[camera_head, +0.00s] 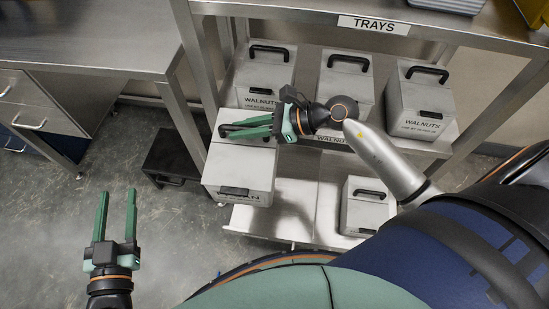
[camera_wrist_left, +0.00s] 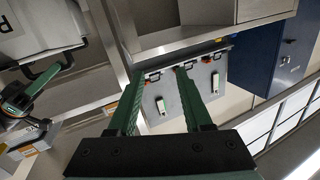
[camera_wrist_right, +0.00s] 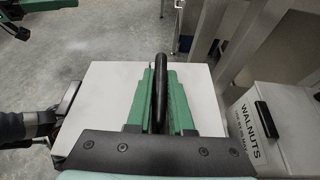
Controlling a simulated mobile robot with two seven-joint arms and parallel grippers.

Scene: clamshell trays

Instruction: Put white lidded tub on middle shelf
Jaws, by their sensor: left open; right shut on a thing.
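A white lidded tub (camera_head: 240,172) with a black lid handle hangs from my right gripper (camera_head: 250,127), at the front left of the shelf unit. The right fingers are shut on the handle (camera_wrist_right: 160,95), with the white lid (camera_wrist_right: 108,85) below them. The tub's front label is too small to read surely. The middle shelf (camera_head: 300,148) bears several similar tubs labelled WALNUTS, and my right arm hides part of it. My left gripper (camera_head: 117,215) is open and empty over the floor, well left of the tub; its spread fingers show in the left wrist view (camera_wrist_left: 155,100).
A WALNUTS tub (camera_head: 255,75) stands at the shelf's left, another (camera_head: 345,80) in the middle and another (camera_head: 420,105) at the right. One more tub (camera_head: 365,212) stands on the lower shelf (camera_head: 290,215). A metal shelf post (camera_head: 185,115) rises beside the held tub. A steel bench (camera_head: 90,40) is at left.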

